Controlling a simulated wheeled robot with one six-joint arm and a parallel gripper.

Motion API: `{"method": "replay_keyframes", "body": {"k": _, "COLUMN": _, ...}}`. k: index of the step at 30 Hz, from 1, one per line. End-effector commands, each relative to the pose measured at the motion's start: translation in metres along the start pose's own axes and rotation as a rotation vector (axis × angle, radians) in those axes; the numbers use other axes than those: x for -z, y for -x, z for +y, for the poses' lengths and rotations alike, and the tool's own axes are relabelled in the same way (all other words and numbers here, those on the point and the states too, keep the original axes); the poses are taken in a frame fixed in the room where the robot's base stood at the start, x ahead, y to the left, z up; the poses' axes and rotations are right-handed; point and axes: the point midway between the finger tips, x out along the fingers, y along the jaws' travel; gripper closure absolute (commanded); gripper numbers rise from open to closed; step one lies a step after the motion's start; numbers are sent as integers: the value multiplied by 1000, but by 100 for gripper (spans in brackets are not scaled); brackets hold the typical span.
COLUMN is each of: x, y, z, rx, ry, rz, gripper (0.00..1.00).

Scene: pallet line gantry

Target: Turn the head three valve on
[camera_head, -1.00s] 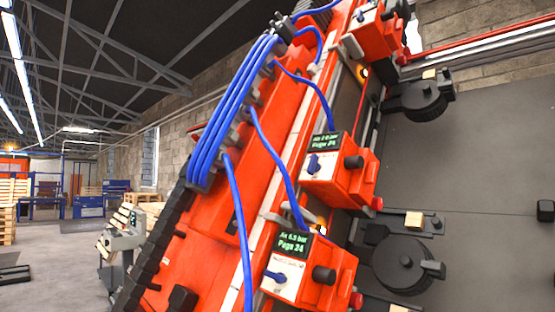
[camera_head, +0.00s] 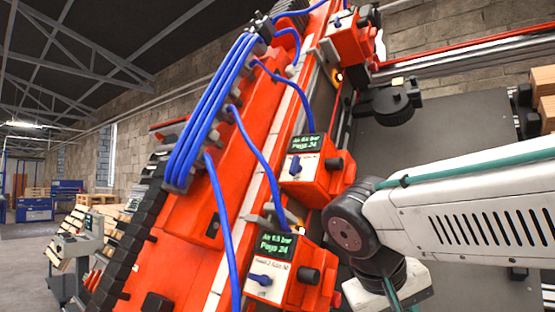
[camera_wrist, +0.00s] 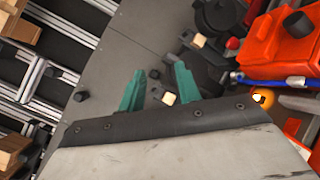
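Several orange head units with small screens stand along the slanted orange beam. The lower unit (camera_head: 298,292) has a blue valve knob (camera_head: 260,280) lying roughly level; its small label is too blurred to read surely. The middle unit (camera_head: 318,180) has a blue knob (camera_head: 295,166) standing more upright. The top unit (camera_head: 349,38) has a small blue knob (camera_head: 338,21). I cannot tell which is head three. My gripper (camera_wrist: 159,82) shows in the wrist view with two teal fingers apart and nothing between them. An orange unit (camera_wrist: 282,45) is at its right.
Blue hoses (camera_head: 222,220) run down to the units. A dark panel (camera_head: 437,135) with a round black fitting (camera_head: 390,102) lies behind my arm. Wooden blocks (camera_head: 543,88) are at the far right. Open floor (camera_head: 28,262) lies at the left.

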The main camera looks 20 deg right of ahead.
Motion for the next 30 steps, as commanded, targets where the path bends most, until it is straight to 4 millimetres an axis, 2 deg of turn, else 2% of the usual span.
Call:
{"method": "replay_keyframes", "body": {"k": 1, "x": 46, "y": 23, "z": -1, "rx": -95, "ry": -51, "rz": 85, "gripper": 66}}
{"method": "replay_keyframes", "body": {"k": 2, "x": 71, "y": 38, "z": 0, "rx": -149, "ry": -99, "rz": 145, "gripper": 66}}
{"method": "replay_keyframes", "body": {"k": 3, "x": 103, "y": 60, "z": -2, "rx": -212, "ry": -164, "rz": 234, "gripper": 66}}
{"method": "replay_keyframes", "body": {"k": 5, "x": 148, "y": 96, "z": -8, "rx": -283, "ry": -268, "rz": 379, "gripper": 66}}
{"method": "replay_keyframes", "body": {"k": 6, "x": 174, "y": 120, "z": -16, "rx": -316, "ry": -337, "rz": 478, "gripper": 66}}
{"method": "replay_keyframes", "body": {"k": 9, "x": 222, "y": 177, "z": -37, "rx": -350, "ry": -496, "rz": 709, "gripper": 66}}
{"method": "replay_keyframes", "body": {"k": 10, "x": 233, "y": 192, "z": -43, "rx": -351, "ry": -537, "rz": 769, "gripper": 66}}
{"method": "replay_keyframes", "body": {"k": 12, "x": 250, "y": 222, "z": -57, "rx": -343, "ry": -618, "rz": 889, "gripper": 66}}
{"method": "replay_keyframes", "body": {"k": 15, "x": 263, "y": 251, "z": -70, "rx": -323, "ry": -695, "rz": 1002, "gripper": 66}}
{"method": "replay_keyframes", "body": {"k": 18, "x": 271, "y": 261, "z": -72, "rx": -314, "ry": -730, "rz": 1051, "gripper": 66}}
{"method": "replay_keyframes", "body": {"k": 20, "x": 275, "y": 260, "z": -69, "rx": -313, "ry": -737, "rz": 1059, "gripper": 66}}
{"method": "replay_keyframes", "body": {"k": 30, "x": 310, "y": 234, "z": -39, "rx": -315, "ry": -736, "rz": 1056, "gripper": 66}}
